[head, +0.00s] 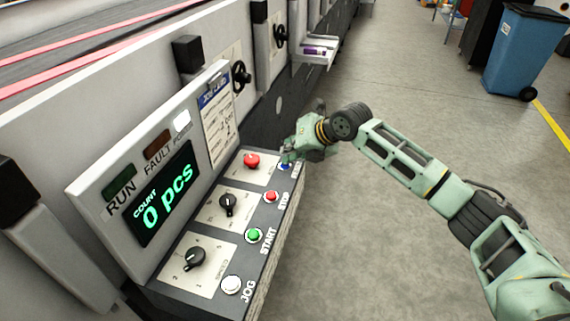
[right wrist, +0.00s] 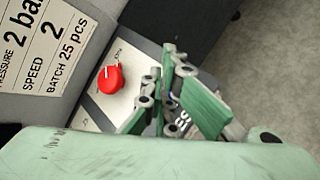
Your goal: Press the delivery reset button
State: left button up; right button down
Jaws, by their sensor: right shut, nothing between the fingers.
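The blue button (head: 285,167) is at the far end of the sloped control panel's button row, its label partly covered. My right gripper (head: 289,157) is shut and empty, its fingertips right at the blue button; I cannot tell whether they touch it. In the right wrist view the closed fingers (right wrist: 165,85) point down at the panel and hide the button; only the letters "ES" of its label show beside them. My left gripper is not in view.
Nearby are a red knob (head: 251,160), a red STOP button (head: 271,197), a green START button (head: 254,235) and a white JOG button (head: 232,285). The display (head: 165,194) reads "0 pcs"; the white lamp (head: 182,120) is lit. Open floor lies right of the panel.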

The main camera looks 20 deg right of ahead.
jog(key=shift+s+f, duration=0.1)
jog(key=shift+f, duration=0.2)
jog(key=shift+r, duration=0.1)
jog(key=shift+a+r+p, duration=0.1)
jog(key=shift+r+p, duration=0.65)
jog(key=shift+r, duration=0.2)
notch_tip(320, 180, up, 5)
jog(key=p, duration=0.3)
jog(key=shift+p, duration=0.4)
dwell(0.6)
